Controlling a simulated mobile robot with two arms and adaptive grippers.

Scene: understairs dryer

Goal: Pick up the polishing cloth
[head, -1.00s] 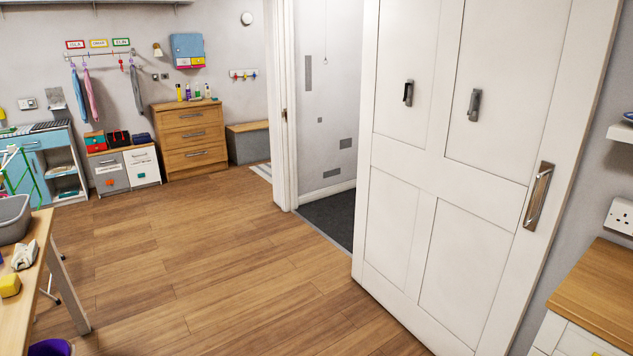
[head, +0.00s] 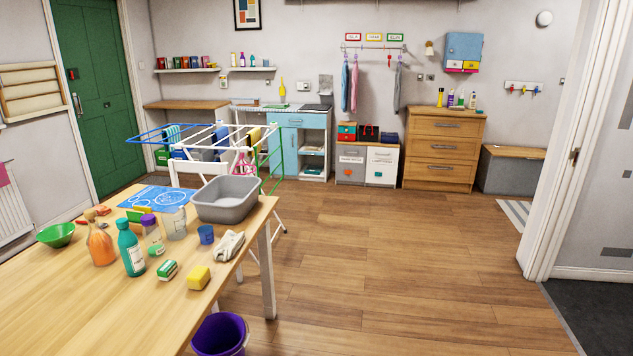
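A crumpled off-white cloth (head: 228,246), which looks like the polishing cloth, lies on the wooden table (head: 110,310) near its right edge. It is just in front of the grey basin (head: 226,200) and behind a yellow sponge (head: 199,277). A small blue cup (head: 206,234) stands to its left. Other cloths hang on the wall rail (head: 345,84) and on the drying rack (head: 172,133). Neither of my grippers is in view.
Several bottles, including a teal one (head: 130,250), and a green bowl (head: 56,235) crowd the table. A purple bucket (head: 221,335) stands on the floor by the table. The wooden floor (head: 400,270) to the right is clear. A drawer chest (head: 444,148) stands at the back.

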